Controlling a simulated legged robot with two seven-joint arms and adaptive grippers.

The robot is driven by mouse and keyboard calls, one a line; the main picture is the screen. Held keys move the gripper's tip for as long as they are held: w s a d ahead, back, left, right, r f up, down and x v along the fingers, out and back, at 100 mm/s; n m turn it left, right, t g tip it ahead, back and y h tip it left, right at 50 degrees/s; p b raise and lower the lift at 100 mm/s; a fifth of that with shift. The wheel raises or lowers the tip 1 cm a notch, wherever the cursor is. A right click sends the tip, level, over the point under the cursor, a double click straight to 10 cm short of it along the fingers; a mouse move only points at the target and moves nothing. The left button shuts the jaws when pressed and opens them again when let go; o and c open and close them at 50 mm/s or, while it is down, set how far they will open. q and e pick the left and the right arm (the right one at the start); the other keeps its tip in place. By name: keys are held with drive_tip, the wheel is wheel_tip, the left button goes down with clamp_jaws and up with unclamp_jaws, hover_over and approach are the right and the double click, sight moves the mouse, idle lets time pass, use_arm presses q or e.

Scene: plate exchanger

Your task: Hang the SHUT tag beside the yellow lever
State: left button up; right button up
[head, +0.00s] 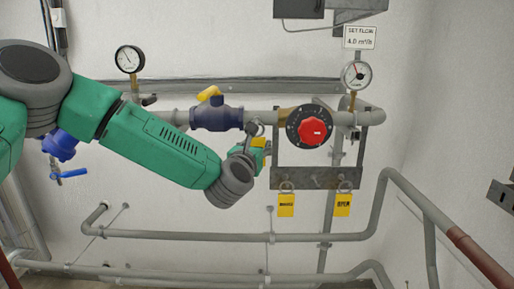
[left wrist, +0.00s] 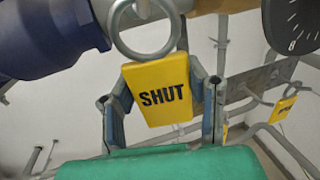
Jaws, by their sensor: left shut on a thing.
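The yellow SHUT tag (left wrist: 160,92) faces the left wrist view, with its metal ring (left wrist: 177,32) at the top. My left gripper (left wrist: 162,108) is shut on the tag, one finger at each side edge. In the head view the left gripper (head: 256,152) is just right of and below the dark blue valve (head: 217,117), and a bit of the tag (head: 260,142) shows. The yellow lever (head: 209,94) sits on top of that valve. The ring is close to the pipe beside the valve; I cannot tell whether it touches or hangs on anything. My right gripper is not in view.
A black dial with a red knob (head: 313,131) is right of the gripper. Below it a metal rack (head: 315,180) holds two yellow tags, one left (head: 286,204) and one right (head: 343,204). Gauges (head: 130,59) and (head: 356,75) stand above the pipe. Grey pipes run below.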

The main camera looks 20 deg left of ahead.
use_arm(q)
drive_tip(key=shift+d+f, duration=0.1)
drive_tip(key=shift+f, duration=0.05)
drive_tip(key=o, duration=1.4)
